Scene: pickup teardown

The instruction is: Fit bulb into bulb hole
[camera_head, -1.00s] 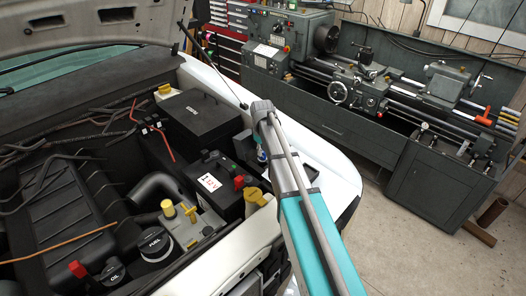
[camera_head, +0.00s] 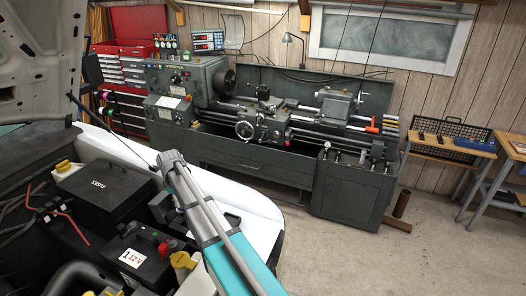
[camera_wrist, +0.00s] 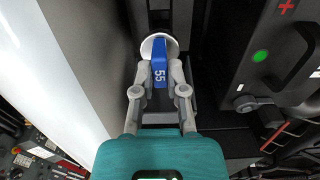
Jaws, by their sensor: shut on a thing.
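In the wrist view my gripper (camera_wrist: 159,88) is shut on the bulb (camera_wrist: 159,70), whose blue base is marked 55. A round white rim (camera_wrist: 148,46) shows just behind and around the far end of the blue base. I cannot tell whether this rim belongs to the bulb or to the bulb hole, or how deep the bulb sits. The bulb's glass is hidden. In the head view my arm slants over the front corner of the engine bay and hides the gripper, the bulb and the hole.
The black battery (camera_head: 140,252) stands close to the right of my gripper in the wrist view (camera_wrist: 262,85). The white fender (camera_head: 255,205) runs along the other side. A black fuse box (camera_head: 100,192) is farther back. A lathe (camera_head: 265,120) stands beyond open floor.

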